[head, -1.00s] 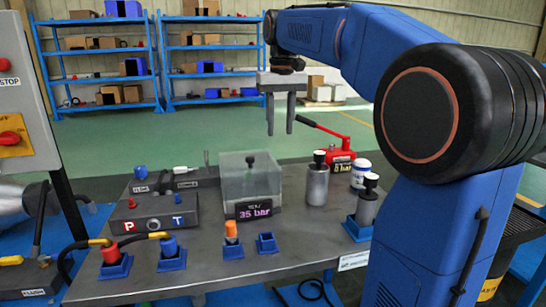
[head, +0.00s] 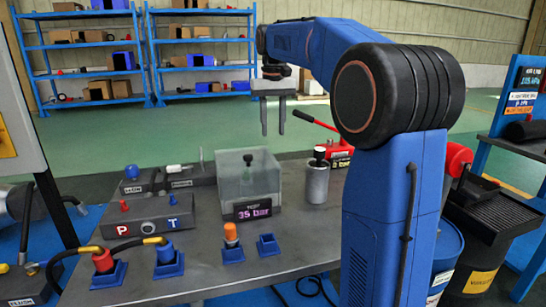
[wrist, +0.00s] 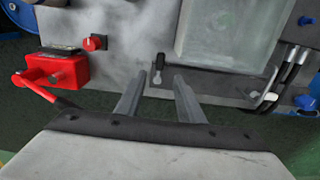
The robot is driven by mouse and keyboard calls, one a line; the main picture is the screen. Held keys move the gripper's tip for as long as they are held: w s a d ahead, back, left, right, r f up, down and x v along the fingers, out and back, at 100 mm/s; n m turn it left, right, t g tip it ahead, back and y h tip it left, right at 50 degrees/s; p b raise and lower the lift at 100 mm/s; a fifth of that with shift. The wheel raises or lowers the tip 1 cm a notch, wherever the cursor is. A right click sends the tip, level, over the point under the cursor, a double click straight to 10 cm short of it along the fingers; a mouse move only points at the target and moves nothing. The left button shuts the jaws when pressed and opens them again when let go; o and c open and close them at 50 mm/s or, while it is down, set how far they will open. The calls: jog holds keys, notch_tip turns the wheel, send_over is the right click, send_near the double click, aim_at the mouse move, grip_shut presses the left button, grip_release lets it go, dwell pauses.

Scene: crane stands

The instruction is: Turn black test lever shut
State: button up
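A small black lever (wrist: 159,62) stands on the grey bench top beside the clear tank (wrist: 215,35) in the wrist view. My gripper (wrist: 160,76) is open and empty, and the lever shows just beyond its fingertips, in line with the gap. I see no contact. In the head view my gripper (head: 273,134) hangs with its fingers pointing down, behind and above the tank (head: 249,190). A black knob (head: 249,159) shows at the tank's top; I cannot tell whether it is the same lever. A display reading 35 bar (head: 252,209) sits on the tank's front.
A red hand pump (head: 335,152) with a long handle stands right of the gripper; it also shows in the wrist view (wrist: 50,70). A red knob (wrist: 95,43) and a metal lever (wrist: 262,100) flank the black lever.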

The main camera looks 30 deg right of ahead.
notch_tip(320, 180, down, 10)
jog(key=shift+f, duration=0.2)
dwell(0.3)
grip_shut()
